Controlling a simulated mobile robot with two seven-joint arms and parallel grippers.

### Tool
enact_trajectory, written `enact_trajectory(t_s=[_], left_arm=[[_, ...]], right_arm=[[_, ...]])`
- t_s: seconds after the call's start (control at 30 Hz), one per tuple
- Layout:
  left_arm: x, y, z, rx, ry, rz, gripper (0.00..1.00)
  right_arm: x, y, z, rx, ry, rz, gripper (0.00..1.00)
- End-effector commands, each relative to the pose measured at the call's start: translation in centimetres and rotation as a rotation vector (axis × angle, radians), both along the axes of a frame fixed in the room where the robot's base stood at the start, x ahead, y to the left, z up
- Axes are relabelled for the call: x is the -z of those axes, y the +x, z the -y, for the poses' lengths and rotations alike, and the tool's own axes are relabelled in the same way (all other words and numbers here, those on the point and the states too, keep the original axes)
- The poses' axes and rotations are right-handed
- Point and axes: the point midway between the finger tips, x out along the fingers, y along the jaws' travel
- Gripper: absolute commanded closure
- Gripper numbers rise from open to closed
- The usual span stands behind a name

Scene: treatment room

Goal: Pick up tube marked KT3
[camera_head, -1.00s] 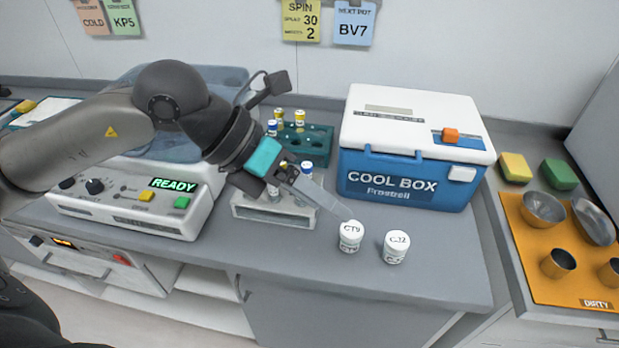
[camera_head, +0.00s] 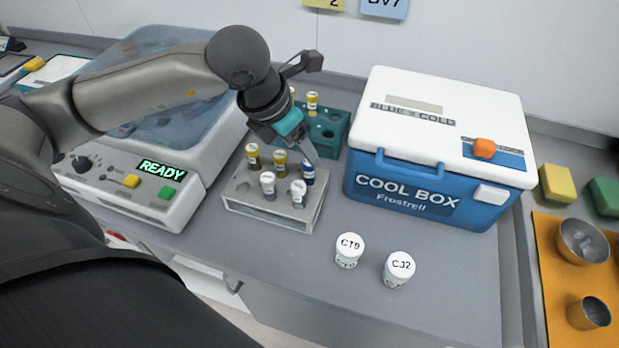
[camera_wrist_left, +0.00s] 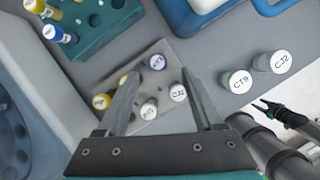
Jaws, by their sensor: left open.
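A grey rack (camera_head: 250,208) holds several capped tubes: two yellow-capped (camera_head: 253,152), two white-capped (camera_head: 267,180) and one blue-capped (camera_head: 308,170). My left gripper (camera_head: 312,158) is open and points down over the rack's back right, by the blue cap. In the left wrist view its fingers (camera_wrist_left: 163,100) spread either side of the blue cap (camera_wrist_left: 157,62) and white caps (camera_wrist_left: 178,92). A yellow cap is partly hidden behind one finger. One white cap seems to read CJ2; I cannot read KT3 surely on any cap. What looks like my right gripper (camera_wrist_left: 265,105) shows small, jaws unclear.
White jars marked CT9 (camera_head: 349,248) and CJ2 (camera_head: 398,268) stand in front of the blue cool box (camera_head: 420,195). A teal rack (camera_head: 335,128) with tubes is behind the grey one. A machine showing READY (camera_head: 130,190) stands left.

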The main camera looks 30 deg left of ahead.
Motion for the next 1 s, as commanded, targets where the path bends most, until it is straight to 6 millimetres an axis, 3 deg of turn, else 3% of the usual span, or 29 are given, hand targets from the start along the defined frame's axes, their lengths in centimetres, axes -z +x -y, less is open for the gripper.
enact_trajectory(t_s=[0.23, 0.6, 0.87, 1.0], left_arm=[[2.0, 0.8, 0.2, 0.000, -0.001, 0.000, 0.31], [6.3, 2.5, 0.4, 0.000, -0.001, 0.000, 0.31], [6.6, 2.7, 0.4, 0.001, 0.000, 0.001, 0.31], [6.5, 2.7, 0.4, 0.001, 0.000, 0.001, 0.45]], right_arm=[[0.0, 1.7, -0.1, -0.001, 0.003, 0.028, 0.50], [0.0, 1.8, 0.0, -0.002, 0.002, 0.029, 0.50], [0.0, 1.6, 0.0, -0.003, 0.002, 0.027, 0.50], [0.0, 1.4, 0.0, -0.003, 0.001, 0.024, 0.50]])
